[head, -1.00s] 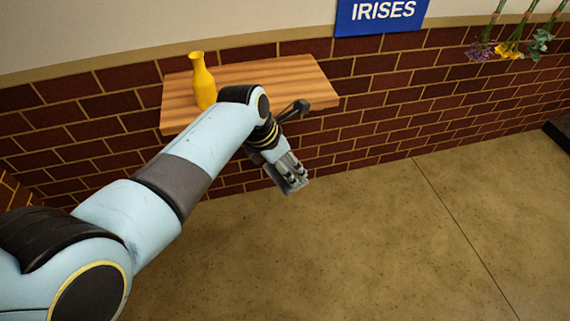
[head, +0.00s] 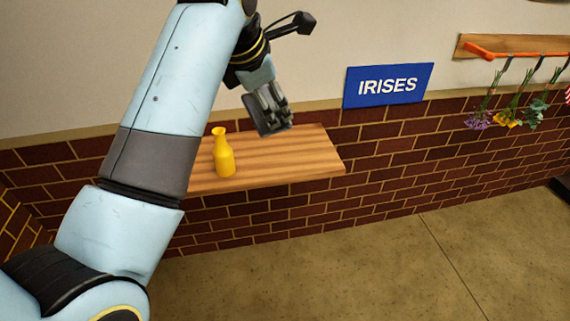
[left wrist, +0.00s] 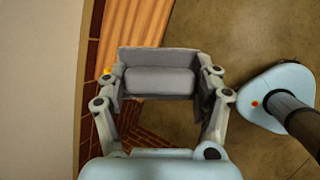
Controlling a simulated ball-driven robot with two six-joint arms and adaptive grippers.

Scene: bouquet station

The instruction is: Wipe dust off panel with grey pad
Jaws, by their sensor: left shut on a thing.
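My left gripper (head: 266,108) is shut on a grey pad (head: 273,125). In the head view it hangs over the back of the wooden shelf, left of the blue IRISES panel (head: 388,85). In the left wrist view, the pad (left wrist: 158,72) sits between the two fingers of the gripper (left wrist: 160,88). The pad appears apart from the panel. No dust can be made out on the panel at this size. My right gripper is not in view.
A yellow vase (head: 223,155) stands on the wooden shelf (head: 290,160), near my left forearm. A wooden rail (head: 515,46) with hanging flower bunches (head: 508,115) is at the right. The wall between gripper and panel is clear.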

